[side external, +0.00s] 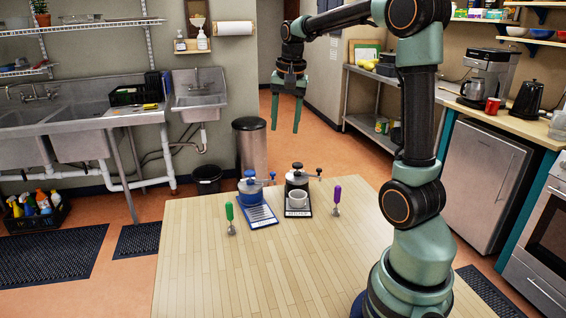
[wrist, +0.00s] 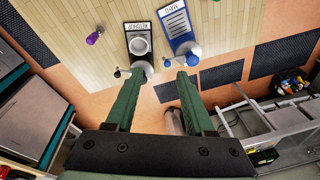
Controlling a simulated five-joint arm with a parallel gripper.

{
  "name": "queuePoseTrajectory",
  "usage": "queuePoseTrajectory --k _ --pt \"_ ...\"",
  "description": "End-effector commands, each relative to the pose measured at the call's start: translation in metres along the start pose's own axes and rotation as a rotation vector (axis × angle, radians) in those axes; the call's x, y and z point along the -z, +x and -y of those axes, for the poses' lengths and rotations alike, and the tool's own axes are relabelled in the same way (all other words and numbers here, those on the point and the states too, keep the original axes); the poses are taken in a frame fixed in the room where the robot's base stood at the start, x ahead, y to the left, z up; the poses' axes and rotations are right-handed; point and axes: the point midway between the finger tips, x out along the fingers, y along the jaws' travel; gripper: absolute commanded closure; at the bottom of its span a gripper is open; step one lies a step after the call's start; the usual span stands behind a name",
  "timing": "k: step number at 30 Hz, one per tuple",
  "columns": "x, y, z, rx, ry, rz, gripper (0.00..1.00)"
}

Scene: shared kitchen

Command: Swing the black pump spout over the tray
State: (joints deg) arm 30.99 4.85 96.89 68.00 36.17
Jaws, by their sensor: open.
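The black pump (side external: 296,181) stands at the far edge of the wooden table, behind its black tray (side external: 298,213). Its spout (side external: 311,175) sticks out to the right, beside the tray rather than over it. A white cup (side external: 297,197) stands on the tray. In the wrist view the cup (wrist: 138,46) sits on the black tray, and the spout's dark knob (wrist: 117,74) lies to the left of the pump. My gripper (side external: 285,127) is open and empty, in the air above and beyond the pumps. In the wrist view its fingers (wrist: 160,74) partly hide the black pump.
A blue pump (side external: 250,186) with a blue tray (side external: 263,216) stands just left of the black one. A green-handled tool (side external: 230,215) and a purple-handled tool (side external: 336,196) stand at either side. The near part of the wooden table (side external: 240,270) is clear.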

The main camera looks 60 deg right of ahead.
Motion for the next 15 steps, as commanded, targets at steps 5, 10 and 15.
queuePoseTrajectory --k 5,10,15 --pt "0.066 0.030 -0.041 -0.076 0.327 0.055 0.46" --pt "0.105 0.054 -0.079 -0.126 0.557 0.088 0.46" --pt "0.120 0.065 -0.098 -0.148 0.662 0.102 0.46"
